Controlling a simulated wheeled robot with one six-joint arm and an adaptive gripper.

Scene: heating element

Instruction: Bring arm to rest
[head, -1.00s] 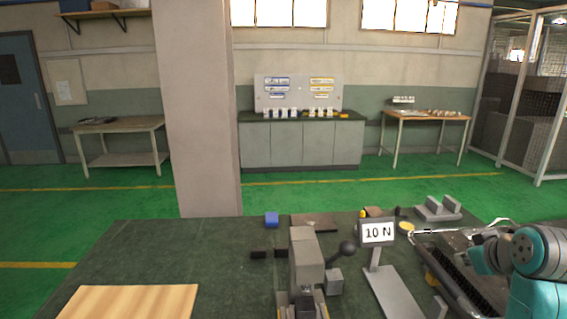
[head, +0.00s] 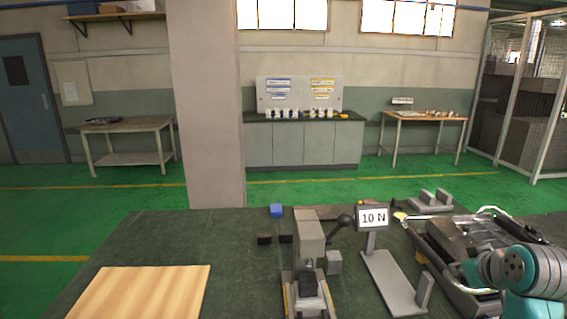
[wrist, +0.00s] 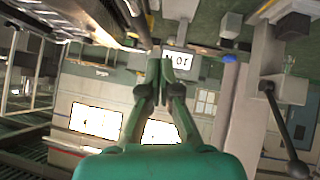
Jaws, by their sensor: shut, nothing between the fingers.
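My teal and grey arm (head: 525,272) is folded low at the right edge in the head view, over or beside a dark machine tray. Its fingers are hard to make out there. In the wrist view my gripper (wrist: 165,70) is shut, its two fingertips together and nothing between them. The fingers point toward the upside-down 10 N display (wrist: 178,60), which also stands on the bench in the head view (head: 373,217).
A grey press (head: 310,245) with a black-knobbed lever stands on the dark green bench (head: 225,270). A wooden board (head: 140,292) lies at front left. The dark machine tray (head: 450,262) takes up the bench's right side.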

